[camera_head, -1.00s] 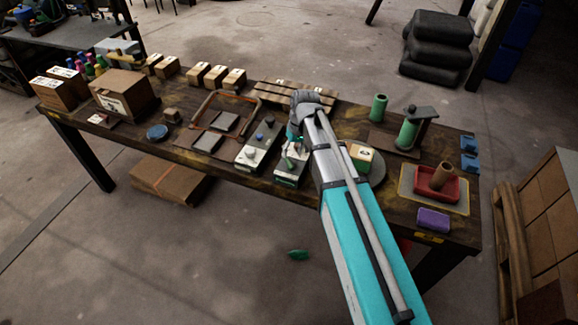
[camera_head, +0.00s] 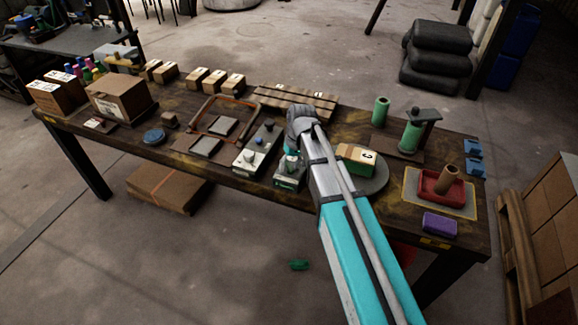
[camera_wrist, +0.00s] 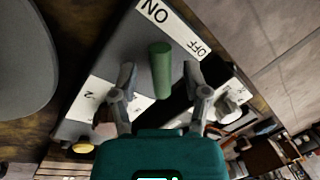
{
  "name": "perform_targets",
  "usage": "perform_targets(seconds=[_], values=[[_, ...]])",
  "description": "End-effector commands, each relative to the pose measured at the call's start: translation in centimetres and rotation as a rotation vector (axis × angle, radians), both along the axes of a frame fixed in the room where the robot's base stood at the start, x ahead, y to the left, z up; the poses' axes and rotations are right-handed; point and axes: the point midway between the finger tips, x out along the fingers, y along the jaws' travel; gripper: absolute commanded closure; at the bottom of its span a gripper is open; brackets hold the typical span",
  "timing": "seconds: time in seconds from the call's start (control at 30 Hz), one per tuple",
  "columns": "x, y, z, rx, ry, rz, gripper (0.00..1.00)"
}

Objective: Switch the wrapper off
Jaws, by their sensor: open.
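A grey switch box (camera_head: 290,176) with a pale label stands near the table's front edge, left of the grey round turntable (camera_head: 375,183). In the wrist view the box's green lever (camera_wrist: 160,70) stands up beside a white strip (camera_wrist: 172,22) marked ON and OFF. My gripper (camera_wrist: 160,76) is open, with one finger on each side of the lever and visible gaps to both. In the head view my gripper (camera_head: 291,149) is low over the box and partly hides it. The lever's exact lean is hard to tell.
A second switch box (camera_head: 250,158) stands close on the left. A carton marked C (camera_head: 356,157) sits on the turntable. A wooden slatted rack (camera_head: 296,101) lies behind my gripper. A red tray (camera_head: 441,186) and purple block (camera_head: 440,224) are at the right.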

Motion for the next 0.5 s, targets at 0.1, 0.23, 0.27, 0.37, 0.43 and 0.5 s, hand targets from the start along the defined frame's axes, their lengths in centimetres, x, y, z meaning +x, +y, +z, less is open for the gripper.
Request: perform_targets(seconds=[0.1, 0.23, 0.27, 0.37, 0.43, 0.5], values=[[0.01, 0.01, 0.01, 0.0, 0.0, 0.0, 0.41], [0.01, 0.0, 0.01, 0.0, 0.0, 0.0, 0.66], [0.01, 0.0, 0.01, 0.0, 0.0, 0.0, 0.71], [0.01, 0.0, 0.01, 0.0, 0.0, 0.0, 0.9], [0.0, -0.01, 0.01, 0.0, 0.0, 0.0, 1.0], [0.0, -0.01, 0.01, 0.0, 0.0, 0.0, 1.0]])
